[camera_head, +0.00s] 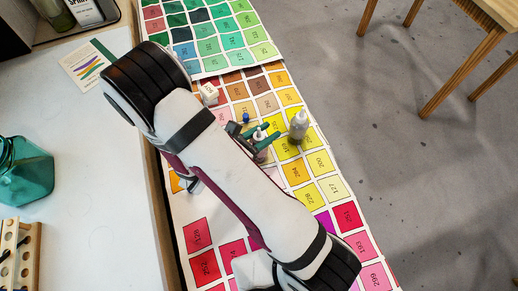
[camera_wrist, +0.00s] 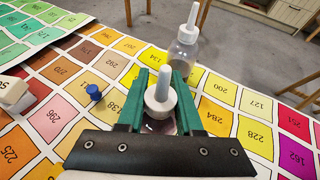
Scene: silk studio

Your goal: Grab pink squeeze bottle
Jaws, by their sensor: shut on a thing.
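My gripper (camera_wrist: 162,84) has two green fingers, one on each side of a squeeze bottle (camera_wrist: 160,103) with a pale grey-white nozzle and cap. A little pinkish body shows below the cap; the rest is hidden by the fingers and the dark gripper plate. In the head view my gripper (camera_head: 257,137) is shut on this bottle (camera_head: 260,136) over the colour chart, beside my arm. The bottle looks upright. I cannot tell if its base touches the chart.
A clear squeeze bottle (camera_wrist: 184,45) with a white nozzle stands just beyond my gripper; it also shows in the head view (camera_head: 298,126). A small blue peg (camera_wrist: 94,92) and a white block (camera_head: 209,93) are to the left. The colour chart (camera_head: 330,165) is otherwise fairly clear.

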